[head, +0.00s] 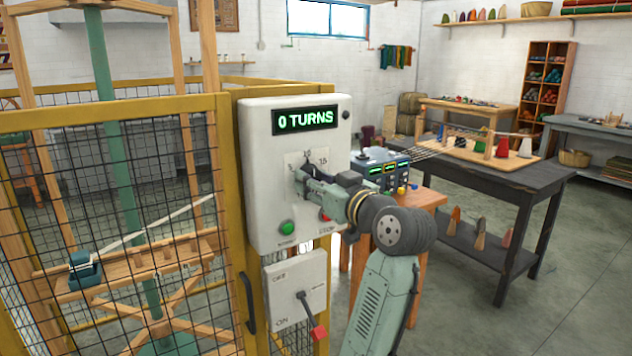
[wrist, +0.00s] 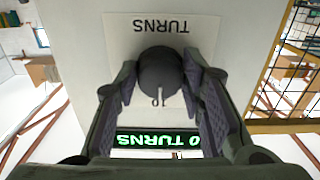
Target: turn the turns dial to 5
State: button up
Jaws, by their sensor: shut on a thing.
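The turns dial (wrist: 158,68) is a dark round knob on a pale plate marked TURNS, which appears upside down in the wrist view. My gripper (head: 304,180) is shut on the dial, with one padded finger on each side of it. A small pale mark shows at the dial's edge on the side towards the display. The display (head: 306,120) above the dial reads "0 TURNS" in green. In the head view, numbers 5, 10 and 15 show around the dial, while my gripper mostly hides the dial itself.
On the white control box (head: 258,190), a green button (head: 287,228) and a partly hidden red button (head: 324,216) sit below the dial. An OFF/ON lever with a red grip (head: 318,331) hangs lower.

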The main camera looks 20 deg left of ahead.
jog(key=shift+n+b, duration=4.1)
jog(key=shift+n, duration=2.8)
jog(key=shift+r, duration=0.1)
jog(key=o, duration=1.1)
jog(key=shift+o, duration=0.2)
jog(key=shift+d, duration=0.1)
